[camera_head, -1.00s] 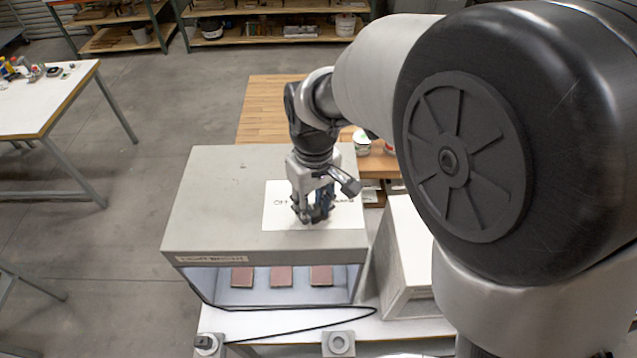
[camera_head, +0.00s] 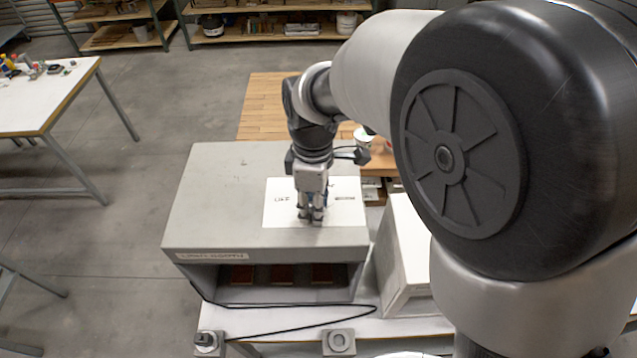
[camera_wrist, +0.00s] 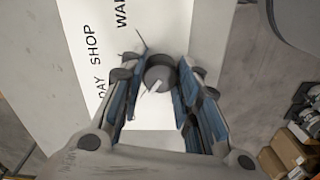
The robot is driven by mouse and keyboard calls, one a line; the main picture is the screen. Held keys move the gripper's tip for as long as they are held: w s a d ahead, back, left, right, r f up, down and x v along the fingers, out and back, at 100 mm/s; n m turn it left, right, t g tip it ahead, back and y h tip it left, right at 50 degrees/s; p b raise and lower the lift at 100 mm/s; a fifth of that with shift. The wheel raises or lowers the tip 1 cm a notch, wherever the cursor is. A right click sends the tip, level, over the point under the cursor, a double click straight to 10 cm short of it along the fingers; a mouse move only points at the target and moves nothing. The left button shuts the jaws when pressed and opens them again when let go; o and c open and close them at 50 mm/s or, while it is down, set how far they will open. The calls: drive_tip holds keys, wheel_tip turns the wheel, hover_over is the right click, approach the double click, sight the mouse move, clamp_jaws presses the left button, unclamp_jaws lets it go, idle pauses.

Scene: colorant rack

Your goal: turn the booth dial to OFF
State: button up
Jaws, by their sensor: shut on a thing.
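The light booth (camera_head: 215,205) is a grey box with a white label plate (camera_head: 346,212) on its top. Small dark lettering shows on the plate, too small to read surely. My gripper (camera_head: 311,219) points down over the plate and hides the dial in the head view. In the wrist view the grey round dial (camera_wrist: 160,70) sits between the fingers of my gripper (camera_wrist: 162,80), which are shut on it. A white pointer mark on the dial slants to the lower left. SHOP and parts of other words show left of it; OFF is not readable there. The booth's inside is dark.
Several reddish panels (camera_head: 283,274) lie inside the booth. A black cable (camera_head: 290,334) runs in front of it. A white box (camera_head: 403,250) stands close on the right. A wooden table (camera_head: 265,105) is behind, and a white-topped table (camera_head: 50,95) stands left across open floor.

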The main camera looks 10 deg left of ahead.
drive_tip(key=shift+n, duration=0.4)
drive_tip(key=o, duration=1.1)
wheel_tip(320, 180, up, 12)
drive_tip(key=shift+w+r, duration=0.1)
drive_tip(key=shift+w, duration=0.05)
